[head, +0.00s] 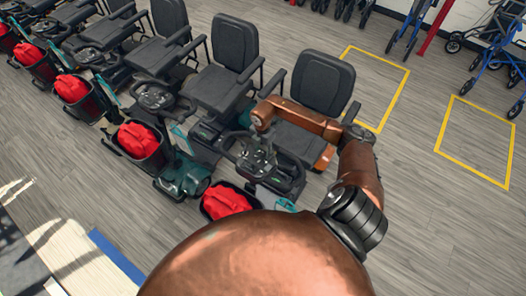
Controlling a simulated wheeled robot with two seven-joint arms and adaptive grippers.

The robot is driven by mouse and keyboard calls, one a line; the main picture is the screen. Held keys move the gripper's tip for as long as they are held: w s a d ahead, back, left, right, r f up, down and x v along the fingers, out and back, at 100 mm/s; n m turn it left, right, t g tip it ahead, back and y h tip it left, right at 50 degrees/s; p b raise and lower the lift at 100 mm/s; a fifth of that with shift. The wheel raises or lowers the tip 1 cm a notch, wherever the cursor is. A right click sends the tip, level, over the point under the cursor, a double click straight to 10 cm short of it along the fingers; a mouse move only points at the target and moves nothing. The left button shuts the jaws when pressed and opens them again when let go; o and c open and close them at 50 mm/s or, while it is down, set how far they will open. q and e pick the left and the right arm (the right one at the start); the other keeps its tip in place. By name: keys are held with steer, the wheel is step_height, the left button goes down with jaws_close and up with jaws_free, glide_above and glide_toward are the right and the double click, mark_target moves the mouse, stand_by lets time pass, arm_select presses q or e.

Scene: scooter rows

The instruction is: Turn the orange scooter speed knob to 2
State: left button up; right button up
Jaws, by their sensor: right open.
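The orange scooter stands at the near right end of the row. Its dark seat back (322,82) and a bit of orange body (325,157) show. Its steering console (285,178) is partly covered by my right arm and gripper. My right gripper (258,165) points down over the console, open, with its fingers close to it. I cannot tell whether they touch anything. The speed knob cannot be made out; it is hidden or too small to tell. My left gripper is not in view.
More scooters with dark seats (222,90) and red bags in front baskets (137,142) stand close by on the left. Yellow floor outlines (475,142) and blue-framed walkers (500,50) are at the right.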

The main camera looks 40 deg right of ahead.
steer(key=shift+f, duration=0.55)
steer(key=shift+c, duration=0.2)
jaws_close()
